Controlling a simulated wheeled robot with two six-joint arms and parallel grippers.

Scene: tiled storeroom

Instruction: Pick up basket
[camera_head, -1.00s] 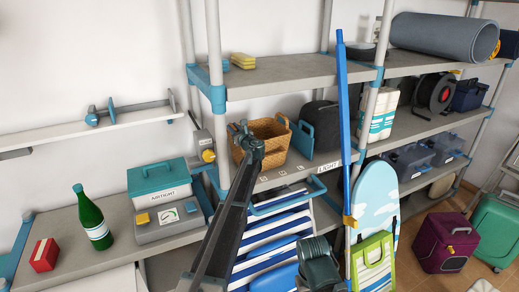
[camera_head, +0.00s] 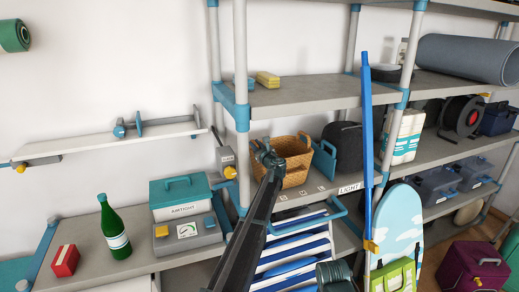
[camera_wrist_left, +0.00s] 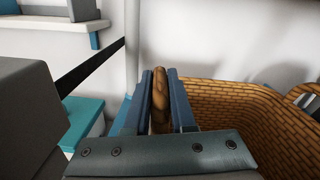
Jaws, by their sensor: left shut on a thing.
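The brown woven basket (camera_head: 295,150) stands on the middle shelf, upright, with looped handles on its rim. It also fills the right side of the left wrist view (camera_wrist_left: 245,110). My left gripper (camera_head: 266,153) is at the basket's left side. In the left wrist view my left gripper (camera_wrist_left: 160,100) is shut on a brown handle of the basket, with one blue finger on each side of it. The basket's lower left part is hidden behind my gripper and arm.
A blue bin (camera_head: 325,158) and a dark rounded item (camera_head: 344,138) stand right of the basket. A blue pole (camera_head: 367,140) rises in front of the shelves. A shelf post (camera_head: 241,100) stands close on the left. A green bottle (camera_head: 114,232) stands on the lower left shelf.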

